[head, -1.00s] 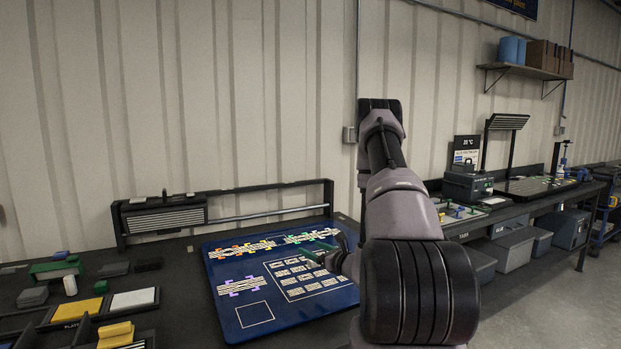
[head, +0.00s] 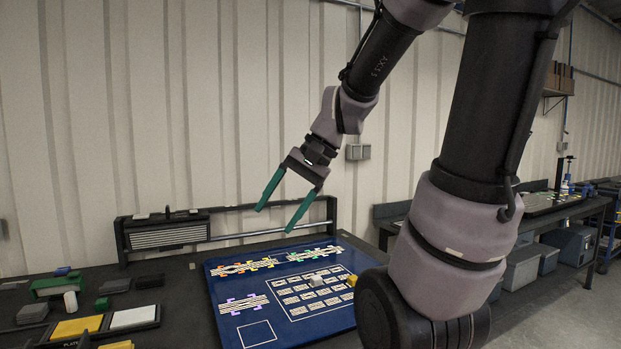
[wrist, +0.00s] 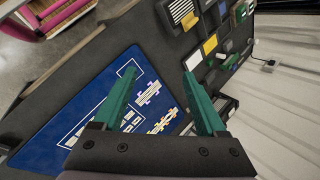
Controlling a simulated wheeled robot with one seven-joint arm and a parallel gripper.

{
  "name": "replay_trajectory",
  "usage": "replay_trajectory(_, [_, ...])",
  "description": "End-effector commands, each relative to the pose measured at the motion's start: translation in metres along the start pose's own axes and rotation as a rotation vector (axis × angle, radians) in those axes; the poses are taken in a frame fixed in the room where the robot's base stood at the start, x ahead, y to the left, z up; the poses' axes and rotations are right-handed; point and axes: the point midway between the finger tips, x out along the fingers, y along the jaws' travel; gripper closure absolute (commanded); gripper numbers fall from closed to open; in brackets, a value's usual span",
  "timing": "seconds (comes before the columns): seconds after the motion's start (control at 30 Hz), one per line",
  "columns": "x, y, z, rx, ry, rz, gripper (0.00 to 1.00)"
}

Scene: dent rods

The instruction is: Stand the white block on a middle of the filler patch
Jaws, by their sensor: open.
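A small whitish block (head: 316,280) stands on the printed grid of the blue board (head: 284,322). It looks like the white block, but is small in view. In the tray at the front left lie a yellow pad (head: 76,327) and a white pad (head: 133,317); I cannot tell which is the filler patch. They also show in the wrist view as a yellow pad (wrist: 210,45) and a white pad (wrist: 194,60). My gripper (head: 274,219) is open and empty, raised well above the board. Its green fingers are spread in the wrist view (wrist: 160,74).
A yellow block (head: 351,281) sits at the grid's right edge. A white cylinder (head: 70,301), a green block (head: 58,286) and several dark blocks lie at the left. A black rack (head: 167,233) with a rail stands behind the board. The air around my gripper is clear.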

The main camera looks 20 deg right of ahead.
Motion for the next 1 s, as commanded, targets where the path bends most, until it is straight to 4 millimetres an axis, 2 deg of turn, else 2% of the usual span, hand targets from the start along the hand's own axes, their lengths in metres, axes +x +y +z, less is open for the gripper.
replay_trajectory(0.03, [-0.015, 0.003, 0.004, -0.080, 0.085, 0.026, 0.26])
replay_trajectory(0.2, [-0.057, 0.013, 0.005, -0.273, 0.328, 0.095, 0.26])
replay_trajectory(0.4, [-0.084, 0.016, 0.004, -0.375, 0.476, 0.121, 0.26])
replay_trajectory(1.0, [-0.087, 0.016, 0.004, -0.384, 0.491, 0.124, 0.26])
